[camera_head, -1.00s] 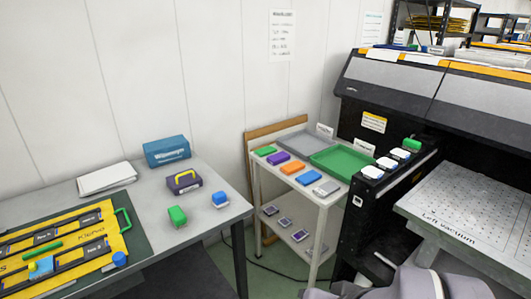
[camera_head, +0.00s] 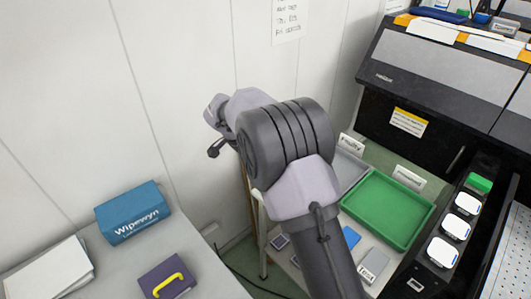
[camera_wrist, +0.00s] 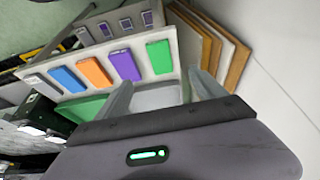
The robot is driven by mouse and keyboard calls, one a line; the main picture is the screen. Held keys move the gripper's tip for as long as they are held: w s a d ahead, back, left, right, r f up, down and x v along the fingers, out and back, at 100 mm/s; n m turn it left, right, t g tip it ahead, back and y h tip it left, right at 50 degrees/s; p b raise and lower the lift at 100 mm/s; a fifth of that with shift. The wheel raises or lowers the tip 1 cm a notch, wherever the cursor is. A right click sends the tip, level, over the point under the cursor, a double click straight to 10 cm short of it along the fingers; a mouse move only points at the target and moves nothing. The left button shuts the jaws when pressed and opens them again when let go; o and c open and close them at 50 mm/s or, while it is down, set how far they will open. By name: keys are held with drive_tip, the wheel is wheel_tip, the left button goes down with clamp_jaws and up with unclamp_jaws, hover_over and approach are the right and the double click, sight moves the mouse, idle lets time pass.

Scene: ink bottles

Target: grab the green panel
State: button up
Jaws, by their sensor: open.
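The green panel (camera_wrist: 159,57) is a small flat slab at the right end of a row on the cart's top in the wrist view. My gripper (camera_wrist: 160,80) is open, with nothing between its two fingers. In that view the green panel appears just beyond the fingertips, near the right finger, and apart from them. The purple panel (camera_wrist: 125,65) lies beside it on the left. In the head view my arm covers the green panel and the gripper.
An orange panel (camera_wrist: 95,72), a blue panel (camera_wrist: 67,79) and a grey one (camera_head: 373,265) continue the row. A green tray (camera_head: 388,210) and a grey tray (camera_head: 349,168) stand behind it. The wall (camera_wrist: 285,80) is close. A printer (camera_head: 440,85) stands right.

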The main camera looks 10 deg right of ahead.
drive_tip(key=b+x, duration=0.1)
drive_tip(key=x, duration=0.3)
drive_tip(key=b+x, duration=0.1)
drive_tip(key=x, duration=0.3)
drive_tip(key=b+x, duration=0.2)
drive_tip(key=x, duration=0.2)
drive_tip(key=shift+s+d+f, duration=0.1)
drive_tip(key=shift+s+d, duration=0.05)
drive_tip(key=shift+s, duration=0.2)
drive_tip(key=b+x, duration=0.1)
drive_tip(key=x, duration=0.1)
drive_tip(key=b+x, duration=0.1)
drive_tip(key=x, duration=0.2)
drive_tip(key=shift+w+f, duration=0.15)
drive_tip(key=shift+w, duration=0.1)
drive_tip(key=c, duration=1.5)
drive_tip(key=shift+o, duration=0.2)
drive_tip(key=shift+r, duration=0.2)
